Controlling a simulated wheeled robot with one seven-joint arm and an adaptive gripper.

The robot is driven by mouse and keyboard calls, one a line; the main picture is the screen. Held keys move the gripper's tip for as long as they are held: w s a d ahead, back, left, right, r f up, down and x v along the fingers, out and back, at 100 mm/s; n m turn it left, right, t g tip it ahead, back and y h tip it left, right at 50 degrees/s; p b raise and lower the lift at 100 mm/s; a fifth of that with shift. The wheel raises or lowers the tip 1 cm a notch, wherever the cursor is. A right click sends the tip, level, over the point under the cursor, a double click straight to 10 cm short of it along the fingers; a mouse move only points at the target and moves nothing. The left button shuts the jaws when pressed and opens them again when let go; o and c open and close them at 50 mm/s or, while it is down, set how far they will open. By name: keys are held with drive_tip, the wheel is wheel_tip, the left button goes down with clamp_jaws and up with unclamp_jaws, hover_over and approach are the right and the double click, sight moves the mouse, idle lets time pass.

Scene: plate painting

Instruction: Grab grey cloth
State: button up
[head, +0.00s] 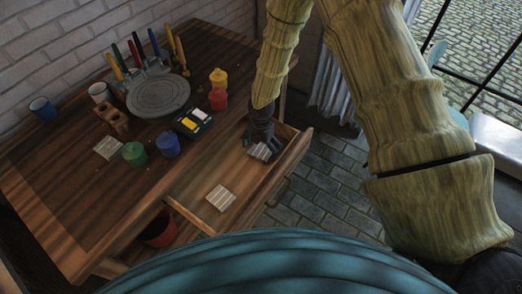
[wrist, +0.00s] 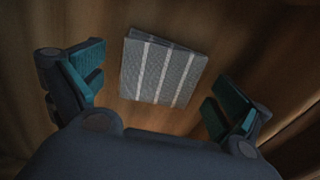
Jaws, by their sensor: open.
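A grey folded cloth with white stripes (head: 259,152) lies in the open drawer, toward its right end. It also shows in the wrist view (wrist: 163,68), flat on the wooden drawer bottom. My gripper (head: 262,142) is pointed down above it, partly covering it in the head view. In the wrist view my gripper's two teal-padded fingers are spread wide on either side of the cloth, with a gap on both sides. Nothing is between the fingers that they touch.
A paler striped cloth (head: 220,198) lies in the drawer to the left, with a divider (head: 187,217) beyond it. The drawer's front wall (head: 292,160) stands close to my gripper. Cups, paint jars and a round turntable (head: 158,93) stand on the table (head: 60,180).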

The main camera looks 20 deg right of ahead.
drive_tip(key=c, duration=1)
drive_tip(key=shift+r, duration=0.1)
drive_tip(key=shift+c, duration=0.2)
